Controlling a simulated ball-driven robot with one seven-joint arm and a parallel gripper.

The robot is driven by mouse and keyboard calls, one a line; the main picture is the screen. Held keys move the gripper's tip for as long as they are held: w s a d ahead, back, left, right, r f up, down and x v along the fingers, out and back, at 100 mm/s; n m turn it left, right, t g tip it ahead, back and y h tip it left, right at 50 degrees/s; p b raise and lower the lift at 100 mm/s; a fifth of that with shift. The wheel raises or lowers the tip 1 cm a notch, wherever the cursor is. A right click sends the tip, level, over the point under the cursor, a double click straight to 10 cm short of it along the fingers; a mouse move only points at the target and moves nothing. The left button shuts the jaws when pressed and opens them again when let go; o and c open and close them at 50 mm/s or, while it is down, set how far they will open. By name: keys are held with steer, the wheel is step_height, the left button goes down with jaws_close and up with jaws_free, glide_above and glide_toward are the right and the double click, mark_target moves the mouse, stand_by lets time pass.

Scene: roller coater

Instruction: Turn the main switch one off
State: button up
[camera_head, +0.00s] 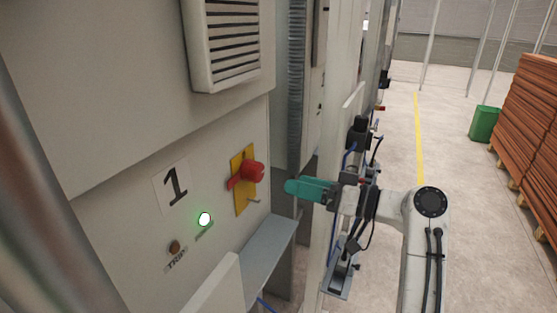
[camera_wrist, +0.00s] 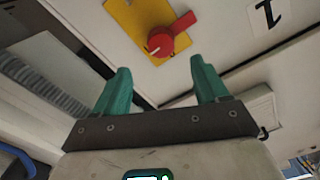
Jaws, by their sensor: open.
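The main switch is a red rotary knob (camera_head: 252,171) with a handle on a yellow plate (camera_head: 238,207), set on the cabinet front beside a label "1" (camera_head: 173,187). In the wrist view the red knob (camera_wrist: 160,41) on its yellow plate (camera_wrist: 124,17) lies ahead of the fingers, slightly above the gap between them. The handle points to the upper right in that view. My gripper (camera_head: 290,187) has teal fingers and is to the right of the knob, apart from it. In the wrist view my gripper (camera_wrist: 161,75) is open and empty.
A lit white-green lamp (camera_head: 204,219) and a dark button marked TRIP (camera_head: 175,247) sit below the label. A vent (camera_head: 228,40) is above. A grey ledge (camera_head: 265,255) juts out below the switch. Stacked boards (camera_head: 530,130) and a green bin (camera_head: 485,123) stand far right.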

mark_target(261, 173)
steer(key=p+x, duration=0.1)
steer(key=x, duration=0.5)
steer(key=p+x, duration=0.1)
steer(key=x, duration=0.2)
steer(key=shift+w+a+r+p, duration=0.2)
steer(key=shift+r+p, duration=0.05)
steer(key=shift+p, duration=0.05)
steer(key=shift+w+a+f, duration=0.1)
steer(key=shift+w+a, duration=0.1)
steer(key=shift+a, duration=0.4)
steer(key=shift+c, duration=0.2)
steer(key=c, duration=1)
